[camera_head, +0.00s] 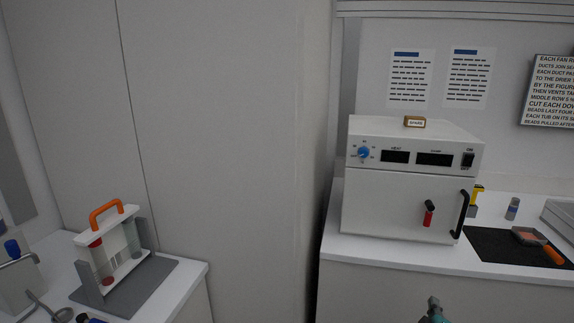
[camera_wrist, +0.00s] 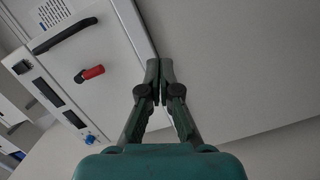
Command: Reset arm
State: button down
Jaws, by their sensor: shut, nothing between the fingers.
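My gripper (camera_wrist: 159,72) is shut and empty in the wrist view, its dark green fingers meeting in front of a plain grey surface. In the head view, only a small green tip of my gripper (camera_head: 434,307) shows at the bottom edge, right of centre. It is in front of the right counter, below the white oven (camera_head: 390,205). The oven door is shut, with a black handle and a red latch lever. The oven (camera_wrist: 88,50) also shows tilted at the left of the wrist view.
A rack with an orange handle (camera_head: 106,212) stands on a grey mat on the left counter (camera_head: 190,272). A black mat (camera_head: 490,250) on the right counter (camera_head: 350,248) bears an orange-handled tool (camera_head: 553,255). A small grey-capped jar (camera_head: 512,209) stands behind it. A tall plain panel (camera_head: 230,130) fills the middle.

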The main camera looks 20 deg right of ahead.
jog(key=s+a+f+m+t+y, duration=0.1)
jog(key=s+a+f+y, duration=0.15)
jog(key=s+a, duration=0.55)
jog(key=s+a+f+y, duration=0.1)
jog(key=s+a+f, duration=0.3)
jog(key=a, duration=0.8)
jog(key=s+a+f+m+t+y, duration=0.1)
jog(key=s+a+f+y, duration=0.15)
jog(key=s+a, duration=0.55)
jog(key=s+a+r+m+y, duration=0.1)
jog(key=s+a+r+y, duration=0.1)
jog(key=s+a+r, duration=0.4)
jog(key=s+a+r+m+y, duration=0.2)
jog(key=s+a+r, duration=0.3)
jog(key=s+a, duration=0.4)
jog(key=s+y, duration=0.1)
jog(key=s, duration=0.4)
jog(key=shift+s+a+r+m+y, duration=0.15)
jog(key=shift+s+r+m+y, duration=0.15)
jog(key=shift+s+r, duration=0.1)
